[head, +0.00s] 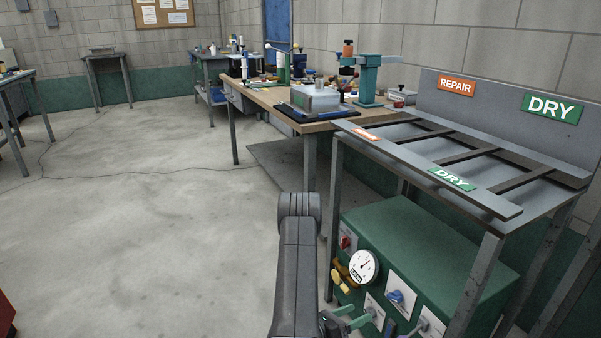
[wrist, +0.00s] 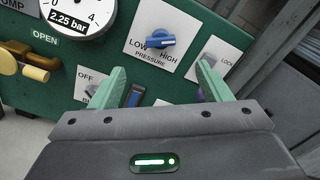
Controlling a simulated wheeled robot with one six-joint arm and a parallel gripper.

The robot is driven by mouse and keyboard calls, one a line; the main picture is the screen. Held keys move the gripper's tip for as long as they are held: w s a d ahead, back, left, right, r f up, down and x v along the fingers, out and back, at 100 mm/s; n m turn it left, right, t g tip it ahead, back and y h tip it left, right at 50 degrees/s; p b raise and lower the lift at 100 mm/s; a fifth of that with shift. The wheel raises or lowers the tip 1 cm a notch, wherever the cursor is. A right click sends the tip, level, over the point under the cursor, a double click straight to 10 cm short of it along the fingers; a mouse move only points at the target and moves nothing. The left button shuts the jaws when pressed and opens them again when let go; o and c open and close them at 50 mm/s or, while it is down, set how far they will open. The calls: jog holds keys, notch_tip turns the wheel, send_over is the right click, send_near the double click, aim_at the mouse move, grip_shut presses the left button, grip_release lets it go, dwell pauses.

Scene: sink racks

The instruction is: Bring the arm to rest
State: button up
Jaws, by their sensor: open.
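My gripper (wrist: 161,84) shows in the wrist view with its two green fingers spread apart and nothing between them. It faces the front of a green panel box (wrist: 85,50). In the head view my gripper (head: 352,318) is low at the bottom edge, partly cut off, in front of the same green box (head: 440,245). My dark grey arm (head: 297,270) reaches down the lower middle of the head view.
The box carries a gauge (head: 364,267) reading 2.25 bar, a blue pressure knob (wrist: 160,41), a red knob (head: 345,242) and a yellow lever (wrist: 35,74). A slotted rack (head: 480,200) stands above it. A cluttered workbench (head: 255,97) stands behind. The floor (head: 130,230) at left is clear.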

aim_at(391, 297)
jog(key=b+x, duration=0.2)
jog(key=x, duration=1.1)
jog(key=shift+d+b, duration=0.3)
jog(key=shift+a, duration=0.1)
